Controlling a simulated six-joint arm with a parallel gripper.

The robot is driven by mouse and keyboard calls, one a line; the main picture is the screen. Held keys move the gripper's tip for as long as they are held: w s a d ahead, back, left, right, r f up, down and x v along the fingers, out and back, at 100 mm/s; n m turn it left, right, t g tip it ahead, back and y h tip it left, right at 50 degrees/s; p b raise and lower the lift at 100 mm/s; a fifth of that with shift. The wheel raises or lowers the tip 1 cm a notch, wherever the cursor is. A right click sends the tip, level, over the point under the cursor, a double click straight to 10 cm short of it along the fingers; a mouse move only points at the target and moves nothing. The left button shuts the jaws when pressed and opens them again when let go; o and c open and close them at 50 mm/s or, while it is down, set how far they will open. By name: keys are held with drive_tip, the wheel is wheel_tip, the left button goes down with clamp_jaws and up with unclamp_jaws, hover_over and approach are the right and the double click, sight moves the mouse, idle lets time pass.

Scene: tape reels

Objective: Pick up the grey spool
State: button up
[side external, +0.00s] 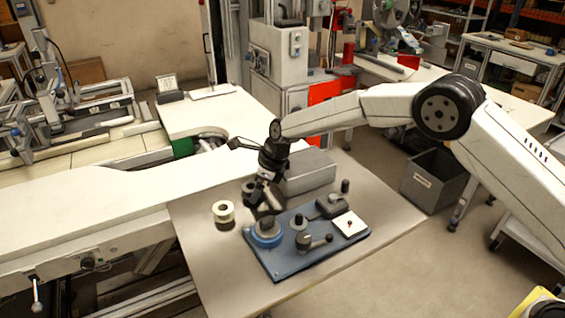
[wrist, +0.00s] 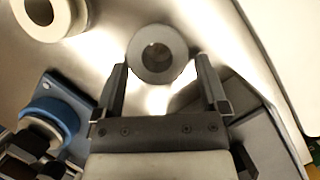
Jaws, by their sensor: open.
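The grey spool (wrist: 140,60) is a round ring with a dark centre hole, seen from above in the wrist view. It lies on the pale tabletop. My gripper (wrist: 161,66) is open, with one finger on each side of the spool's near part and a gap on both sides. Most of the spool reaches beyond the fingertips, and its height relative to them is hard to judge. In the side view my gripper (side external: 257,202) points down over the table beside the blue fixture; I cannot clearly pick out the grey spool there.
A cream tape reel (side external: 223,217) stands left of my gripper; it also shows in the wrist view (wrist: 73,14). A blue fixture plate (side external: 290,268) with a blue ring (side external: 265,241) and dark parts is close by. A grey box (side external: 309,173) stands behind. The table's front is clear.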

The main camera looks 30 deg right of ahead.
drive_tip(key=c, duration=1.1)
drive_tip(key=shift+r, duration=0.1)
drive_tip(key=shift+r, duration=0.75)
drive_tip(key=s+r, duration=0.1)
drive_tip(key=r, duration=0.1)
drive_tip(key=s+d+r, duration=0.1)
drive_tip(key=s+r, duration=0.1)
drive_tip(key=r, duration=0.1)
drive_tip(key=s+r, duration=0.1)
drive_tip(key=r, duration=0.1)
drive_tip(key=shift+s+d+r, duration=0.2)
drive_tip(key=shift+s+r, duration=0.05)
drive_tip(key=shift+s, duration=0.15)
drive_tip(key=shift+s+d+r, duration=0.4)
drive_tip(key=shift+s+r, duration=0.25)
drive_tip(key=shift+s, duration=0.8)
drive_tip(key=shift+s+d+r, duration=0.45)
drive_tip(key=shift+s+r, duration=0.2)
drive_tip(key=shift+s, duration=0.8)
drive_tip(key=shift+s+d+r, duration=0.4)
drive_tip(key=shift+s+r, duration=0.25)
drive_tip(key=shift+s, duration=0.8)
